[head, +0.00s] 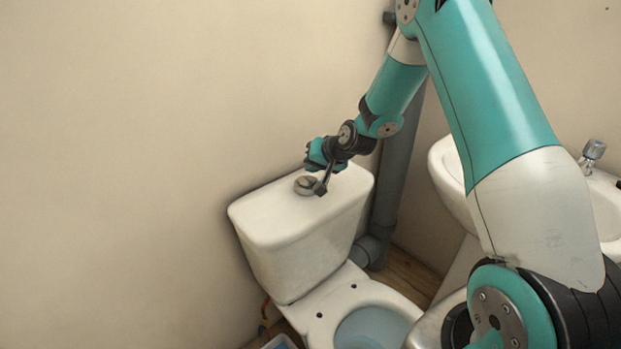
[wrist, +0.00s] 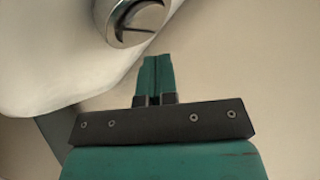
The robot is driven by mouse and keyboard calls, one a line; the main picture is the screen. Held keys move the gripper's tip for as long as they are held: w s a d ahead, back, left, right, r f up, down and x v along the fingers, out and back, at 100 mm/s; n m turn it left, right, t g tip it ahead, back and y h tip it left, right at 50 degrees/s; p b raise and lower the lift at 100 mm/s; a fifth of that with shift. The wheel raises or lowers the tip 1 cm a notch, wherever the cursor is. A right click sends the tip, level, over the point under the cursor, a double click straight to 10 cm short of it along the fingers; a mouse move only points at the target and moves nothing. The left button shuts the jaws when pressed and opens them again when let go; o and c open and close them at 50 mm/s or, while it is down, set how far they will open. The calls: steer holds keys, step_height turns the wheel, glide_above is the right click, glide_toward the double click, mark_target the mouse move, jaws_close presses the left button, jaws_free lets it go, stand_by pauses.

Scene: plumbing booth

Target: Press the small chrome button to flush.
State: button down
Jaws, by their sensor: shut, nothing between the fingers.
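The chrome flush button (head: 306,185) is a round piece on top of the white cistern lid (head: 270,215). In the wrist view the button (wrist: 138,18) is at the top edge, partly cut off, with a dividing line across its face. My gripper (head: 321,191) is just right of the button, low over the lid. In the wrist view my gripper (wrist: 154,60) has its teal fingers together with nothing between them. The fingertips appear just below the button in that picture. I cannot tell whether they touch the lid.
A grey pipe (head: 395,180) runs down the wall right of the cistern. The bare wall (head: 120,120) fills the left.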

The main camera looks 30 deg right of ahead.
mark_target(312, 178)
steer(key=shift+r+p, duration=1.75)
steer(key=shift+r, duration=0.8)
steer(key=shift+f, duration=0.1)
steer(key=shift+a, duration=0.1)
steer(key=s+a+r+n+g+y+p, duration=0.2)
steer(key=s+a+r+n+g, duration=0.3)
steer(key=s+a+r, duration=1)
steer(key=s+a+r+n+g, duration=0.1)
steer(key=s+r+n, duration=0.1)
steer(key=s, duration=0.5)
steer(key=s+a+r+n+g+p, duration=0.1)
steer(key=s+a+r+n, duration=0.1)
steer(key=s, duration=0.5)
steer(key=s+a+r+n+g+p, duration=0.1)
steer(key=s+a+r+n, duration=0.1)
steer(key=s, duration=0.5)
steer(key=shift+s+a+n+g, duration=0.2)
steer(key=shift+n+g, duration=0.2)
steer(key=shift+n, duration=0.5)
